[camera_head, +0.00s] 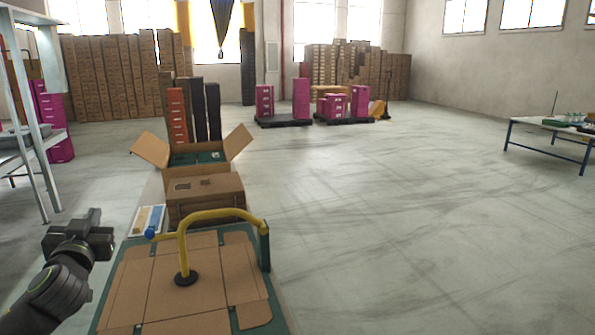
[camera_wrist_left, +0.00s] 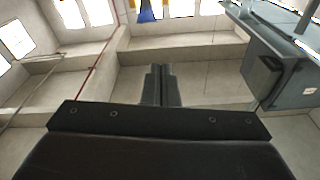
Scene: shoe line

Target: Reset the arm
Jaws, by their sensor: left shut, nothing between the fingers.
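My left arm comes in at the lower left of the head view, and its black gripper (camera_head: 106,243) is raised left of the cart with the flat cardboard. In the left wrist view, the two dark fingers (camera_wrist_left: 160,86) are together with nothing between them. That view faces the upper walls and windows. My right gripper shows in neither view.
A flat cardboard sheet (camera_head: 160,278) lies on the green cart below a yellow curved bar (camera_head: 213,214). An open cardboard box (camera_head: 205,196) stands behind it. A metal shelf (camera_head: 38,150) is at the left, a table (camera_head: 548,130) at the right. The floor (camera_head: 400,230) between is clear.

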